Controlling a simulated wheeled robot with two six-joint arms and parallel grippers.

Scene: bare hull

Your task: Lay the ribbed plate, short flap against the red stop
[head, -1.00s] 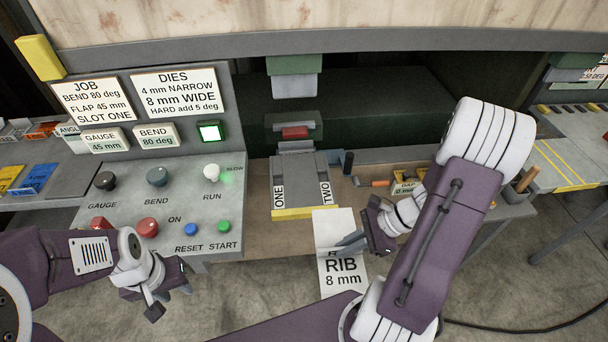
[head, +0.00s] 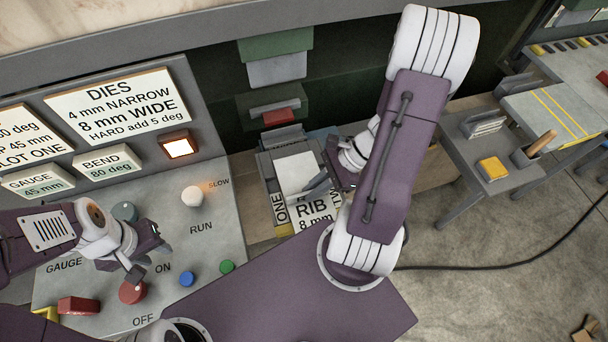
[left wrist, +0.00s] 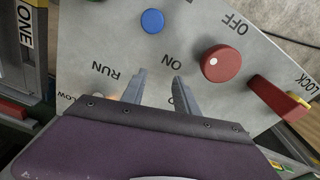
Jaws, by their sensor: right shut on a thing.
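The ribbed plate (head: 296,172), a pale sheet marked RIB 8 mm, lies over or just above the grey die bed (head: 277,146). Its far edge points toward the red stop (head: 278,117), with a visible gap between them. My right gripper (head: 318,182) is shut on the plate's right side. I cannot tell whether the plate touches the bed. Label ONE shows to its left; label TWO is mostly hidden. My left gripper (head: 150,262) is open and empty above the control panel.
An orange-framed lamp (head: 180,147) is lit. A side table (head: 495,180) stands at right.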

